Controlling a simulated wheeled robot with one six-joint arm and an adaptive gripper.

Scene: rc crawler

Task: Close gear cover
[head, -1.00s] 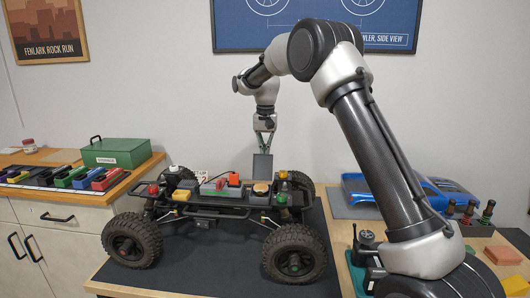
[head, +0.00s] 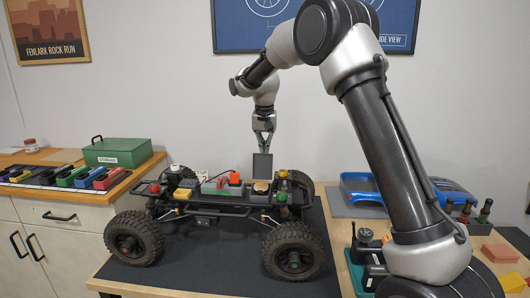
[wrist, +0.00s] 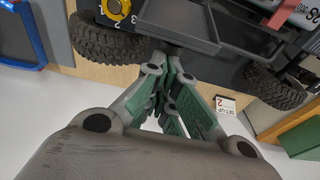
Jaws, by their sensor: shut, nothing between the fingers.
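The crawler chassis (head: 215,207) stands on a dark mat, with its gear cover (head: 262,166) as a dark grey panel standing upright at the far side. I take the dark tray-like panel (wrist: 178,24) in the wrist view to be the same cover. My gripper (head: 264,150) is shut and empty, pointing down at the cover's top edge. In the wrist view its closed green-and-grey fingers (wrist: 172,62) reach the panel's near edge; whether they touch it I cannot tell. A round tan-topped part (head: 261,187) sits in front of the cover.
A green box (head: 115,152) and several coloured parts stand on the left cabinet. A blue body shell (head: 365,188) lies on a mat at right, near dampers (head: 485,211). A small setup card (wrist: 224,104) stands behind the chassis. The mat's front is clear.

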